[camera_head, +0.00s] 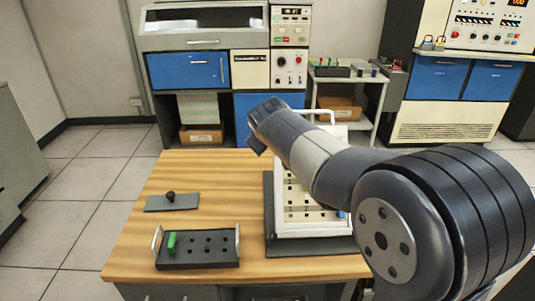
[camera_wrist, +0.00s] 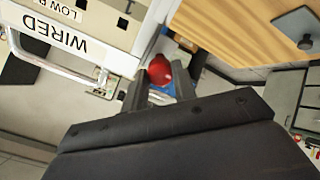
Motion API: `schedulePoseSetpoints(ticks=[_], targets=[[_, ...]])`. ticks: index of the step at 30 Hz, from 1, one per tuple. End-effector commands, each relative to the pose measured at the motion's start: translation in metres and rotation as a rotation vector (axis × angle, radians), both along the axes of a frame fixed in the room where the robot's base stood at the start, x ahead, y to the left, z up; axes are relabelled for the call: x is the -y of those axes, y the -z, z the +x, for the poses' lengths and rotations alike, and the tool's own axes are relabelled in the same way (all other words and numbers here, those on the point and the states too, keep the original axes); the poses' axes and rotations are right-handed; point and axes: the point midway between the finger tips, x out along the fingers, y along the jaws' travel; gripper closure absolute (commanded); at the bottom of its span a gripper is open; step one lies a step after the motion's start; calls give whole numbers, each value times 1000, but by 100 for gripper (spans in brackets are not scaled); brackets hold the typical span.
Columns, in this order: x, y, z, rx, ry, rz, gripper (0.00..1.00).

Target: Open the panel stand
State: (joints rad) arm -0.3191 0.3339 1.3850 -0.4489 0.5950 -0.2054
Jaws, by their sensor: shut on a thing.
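In the wrist view the panel (camera_wrist: 95,22) shows the label "WIRED" and a white rim at the left. My gripper (camera_wrist: 160,85) is shut on a round red knob (camera_wrist: 159,70), which sits between the fingers beside the panel. In the head view the fingers and the knob are hidden behind my arm's end.
A dark tray (camera_head: 197,252) with two handles and a green peg (camera_head: 172,244) lies at the table's front left. A grey plate (camera_head: 172,203) with a black knob lies behind it. Bare wood (camera_head: 225,170) is free left of the stand. Cabinets stand behind.

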Motion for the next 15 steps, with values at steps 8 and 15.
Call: schedulePoseSetpoints(ticks=[8, 15], targets=[[-1, -8, -30, 132, -4, 4, 100], [-1, -16, -57, 236, -4, 4, 100]])
